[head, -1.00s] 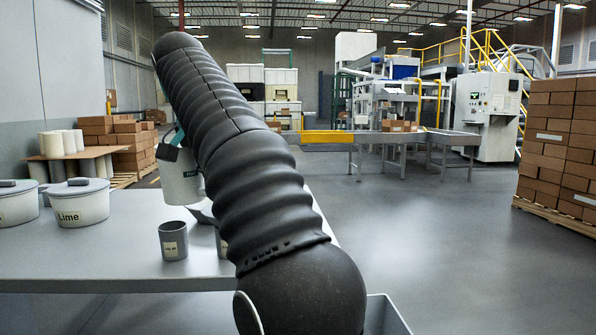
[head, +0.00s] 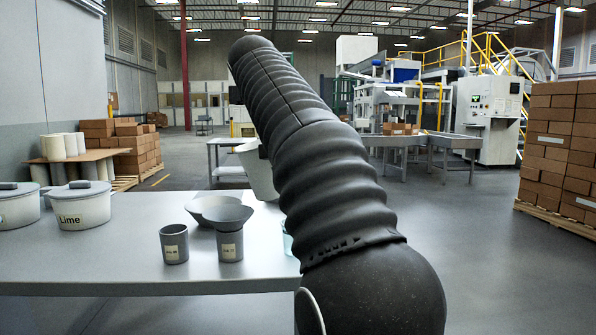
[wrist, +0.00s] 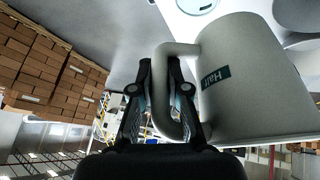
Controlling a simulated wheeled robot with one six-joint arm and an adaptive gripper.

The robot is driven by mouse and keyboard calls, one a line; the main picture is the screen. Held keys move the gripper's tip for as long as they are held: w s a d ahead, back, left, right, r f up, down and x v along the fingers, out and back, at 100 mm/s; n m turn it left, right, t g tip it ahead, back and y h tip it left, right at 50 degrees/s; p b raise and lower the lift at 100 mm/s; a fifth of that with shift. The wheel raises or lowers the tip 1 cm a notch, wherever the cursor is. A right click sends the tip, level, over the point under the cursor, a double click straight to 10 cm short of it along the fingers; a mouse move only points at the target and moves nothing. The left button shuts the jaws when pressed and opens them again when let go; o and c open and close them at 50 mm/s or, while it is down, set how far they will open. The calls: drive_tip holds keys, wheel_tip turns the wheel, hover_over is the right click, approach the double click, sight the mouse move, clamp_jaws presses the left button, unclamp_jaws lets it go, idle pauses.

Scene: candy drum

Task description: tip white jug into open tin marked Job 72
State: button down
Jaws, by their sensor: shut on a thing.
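The white jug (head: 258,172) is held above the far right of the table, partly hidden behind my arm in the head view and leaning a little. In the wrist view the jug (wrist: 250,85) bears a dark label, and my gripper (wrist: 168,88) is shut on its handle. Two small grey tins with pale labels stand on the table: a left one (head: 174,246), open at the top, and a right one (head: 230,247) with a wide grey funnel (head: 220,212) at its mouth. Their labels are too small to read. My gripper is hidden in the head view.
Two white lidded tubs stand at the left of the table (head: 110,262); one tub (head: 82,207) reads Lime. A pale teal thing (head: 288,245) shows partly beside my arm. The table front is clear. Stacked cartons (head: 560,150) stand far right.

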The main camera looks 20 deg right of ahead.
drive_tip(key=shift+f+h, duration=0.65)
drive_tip(key=shift+h, duration=0.45)
drive_tip(key=shift+f+n+h+b, duration=0.45)
drive_tip(key=shift+h+b, duration=0.25)
drive_tip(key=shift+b, duration=0.4)
drive_tip(key=shift+a+h+b, duration=0.15)
drive_tip(key=shift+h+b, duration=0.35)
drive_tip(key=shift+h, duration=0.1)
drive_tip(key=shift+a+r+h, duration=0.15)
drive_tip(key=shift+r+h, duration=0.25)
drive_tip(key=shift+r, duration=0.05)
drive_tip(key=w+a+r+n+t+h+b, duration=0.1)
drive_tip(key=a+r+n+t+h+b, duration=0.1)
drive_tip(key=a+r+n+h+b, duration=0.2)
drive_tip(key=shift+a+r+t+h+b, duration=0.5)
drive_tip(key=shift+a+h+b, duration=1.6)
drive_tip(key=shift+h, duration=1.3)
drive_tip(key=shift+a+r+p, duration=0.1)
drive_tip(key=shift+a+p, duration=0.2)
drive_tip(key=shift+p, duration=0.05)
